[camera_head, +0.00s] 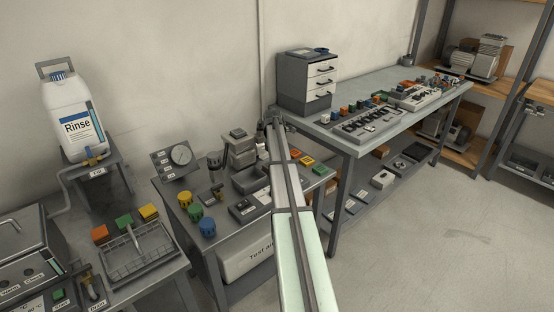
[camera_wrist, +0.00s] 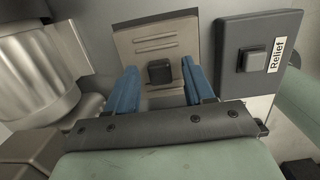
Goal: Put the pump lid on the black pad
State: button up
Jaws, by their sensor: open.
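In the wrist view, a beige square plate with grooves and a dark square knob (camera_wrist: 158,45), which looks like the pump lid, lies ahead of my gripper (camera_wrist: 160,68). My gripper's two blue fingers are open, one on each side of the knob, with gaps to it. I cannot tell how far the fingertips are above the plate. In the head view, my gripper (camera_head: 268,121) is small and partly hidden at the far end of my arm, at the back of the middle bench. The black pad cannot be surely picked out.
A dark block labelled Relief (camera_wrist: 257,55) stands right of the plate, and a pale ribbed cylinder (camera_wrist: 40,75) left. The middle bench (camera_head: 262,235) holds several fittings and coloured caps. A drawer unit (camera_head: 307,82) stands on the back bench. The floor at right is clear.

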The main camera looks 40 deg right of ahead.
jog(key=shift+r, duration=0.1)
notch_tip(320, 180, up, 12)
jog(key=a, duration=0.1)
jog(key=shift+a, duration=0.25)
